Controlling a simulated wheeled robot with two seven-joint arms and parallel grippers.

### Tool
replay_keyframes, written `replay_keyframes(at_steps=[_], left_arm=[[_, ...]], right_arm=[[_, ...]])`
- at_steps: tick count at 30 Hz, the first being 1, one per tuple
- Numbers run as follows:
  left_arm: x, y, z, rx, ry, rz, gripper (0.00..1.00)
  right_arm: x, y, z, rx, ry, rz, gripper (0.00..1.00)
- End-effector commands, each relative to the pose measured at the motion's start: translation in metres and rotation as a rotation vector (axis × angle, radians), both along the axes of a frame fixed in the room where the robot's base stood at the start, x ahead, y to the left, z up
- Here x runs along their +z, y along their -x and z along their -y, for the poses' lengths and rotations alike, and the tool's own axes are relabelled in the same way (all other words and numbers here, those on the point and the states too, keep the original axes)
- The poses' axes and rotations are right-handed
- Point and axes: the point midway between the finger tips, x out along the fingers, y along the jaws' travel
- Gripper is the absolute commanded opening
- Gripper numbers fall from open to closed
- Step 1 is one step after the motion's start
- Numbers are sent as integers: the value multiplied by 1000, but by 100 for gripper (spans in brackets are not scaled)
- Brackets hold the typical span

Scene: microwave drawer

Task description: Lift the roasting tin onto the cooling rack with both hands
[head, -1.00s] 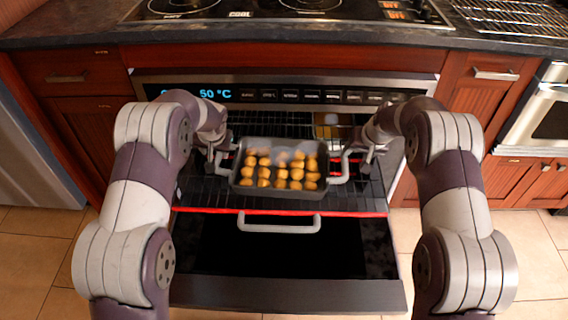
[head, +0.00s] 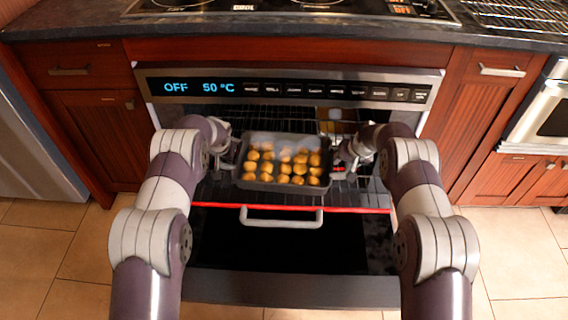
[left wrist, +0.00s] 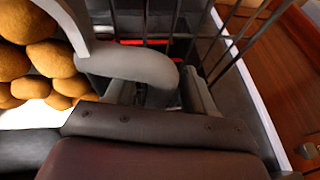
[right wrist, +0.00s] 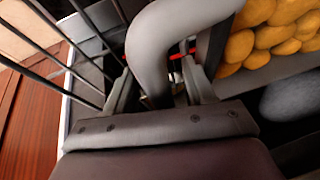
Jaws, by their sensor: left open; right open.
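The roasting tin (head: 285,187) is a dark grey pan full of round golden pieces. It rests on the pulled-out oven shelf, level. My left gripper (head: 228,163) is at the tin's left side. In the left wrist view its open fingers (left wrist: 155,92) have the tin's grey left handle (left wrist: 135,70) between or just before them. My right gripper (head: 347,165) is at the right side. In the right wrist view its open fingers (right wrist: 163,92) are around or just behind the right handle (right wrist: 155,45). The cooling rack (head: 510,16) is a wire grid on the countertop at top right.
The shelf's front edge is red (head: 340,210). The control panel (head: 290,91) and dark countertop (head: 300,40) are above. A cooktop (head: 290,8) lies left of the rack.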

Motion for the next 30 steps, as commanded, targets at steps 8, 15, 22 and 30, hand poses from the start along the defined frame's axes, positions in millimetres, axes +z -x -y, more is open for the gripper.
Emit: replay_keyframes(at_steps=[8,15,22,30], left_arm=[[-4,-2,-1,-1,0,0,54],[-4,-2,-1,-1,0,0,5],[-4,-2,-1,-1,0,0,0],[-4,-2,-1,-1,0,0,0]], right_arm=[[-4,-2,-1,0,0,0,54],[-4,-2,-1,0,0,0,5],[-4,-2,-1,0,0,0,0],[-4,-1,-1,0,0,-1,0]])
